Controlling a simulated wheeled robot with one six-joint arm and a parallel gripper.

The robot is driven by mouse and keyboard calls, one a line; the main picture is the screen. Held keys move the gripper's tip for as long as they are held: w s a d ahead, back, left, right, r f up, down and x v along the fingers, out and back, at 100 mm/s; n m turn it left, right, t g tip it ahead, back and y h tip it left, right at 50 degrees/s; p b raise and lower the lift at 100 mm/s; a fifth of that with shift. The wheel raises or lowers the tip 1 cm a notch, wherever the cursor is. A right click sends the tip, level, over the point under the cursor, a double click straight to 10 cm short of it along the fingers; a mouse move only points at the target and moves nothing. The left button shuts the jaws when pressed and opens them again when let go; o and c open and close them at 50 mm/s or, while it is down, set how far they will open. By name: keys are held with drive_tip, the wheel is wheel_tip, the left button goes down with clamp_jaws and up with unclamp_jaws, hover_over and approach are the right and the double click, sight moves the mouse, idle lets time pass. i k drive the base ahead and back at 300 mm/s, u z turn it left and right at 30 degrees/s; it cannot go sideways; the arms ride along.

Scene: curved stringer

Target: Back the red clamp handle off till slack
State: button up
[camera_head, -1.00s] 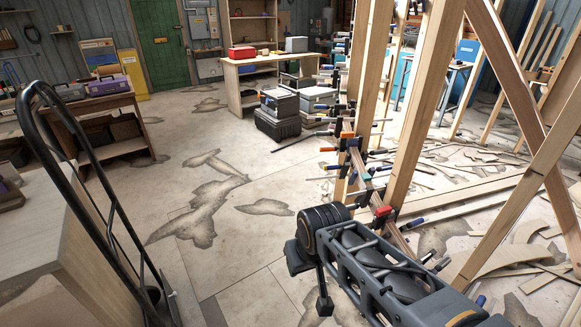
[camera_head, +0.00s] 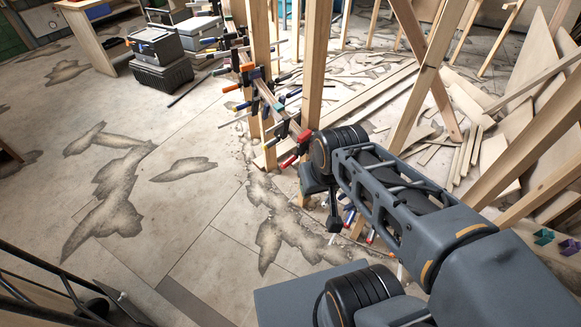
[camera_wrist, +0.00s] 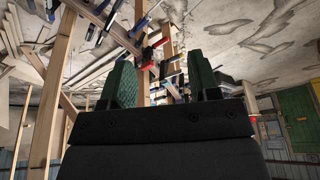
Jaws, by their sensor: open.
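The red-ended clamp (camera_head: 290,160) sits on the curved wooden stringer (camera_head: 267,95), just left of my wrist in the head view. It also shows in the wrist view (camera_wrist: 148,53), seen between and beyond the fingertips, with a dark bar by it. My gripper (camera_wrist: 160,80) has two green fingers standing wide apart with nothing between them. It is apart from the red clamp, short of it. In the head view the fingers are hidden by my own arm. Which red part is the handle is too small to tell.
Several blue- and orange-ended clamps (camera_head: 236,104) crowd the stringer around the red one. Upright wooden posts (camera_head: 313,60) stand close to my arm on its far side. Scrap boards (camera_head: 470,110) lie at right. Grey cases (camera_head: 160,60) stand at the back left. Open floor (camera_head: 180,215) lies left.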

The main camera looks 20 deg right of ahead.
sight(286, 163)
drive_tip(key=u, duration=1.15)
drive_tip(key=i, duration=0.4)
drive_tip(key=u, duration=0.4)
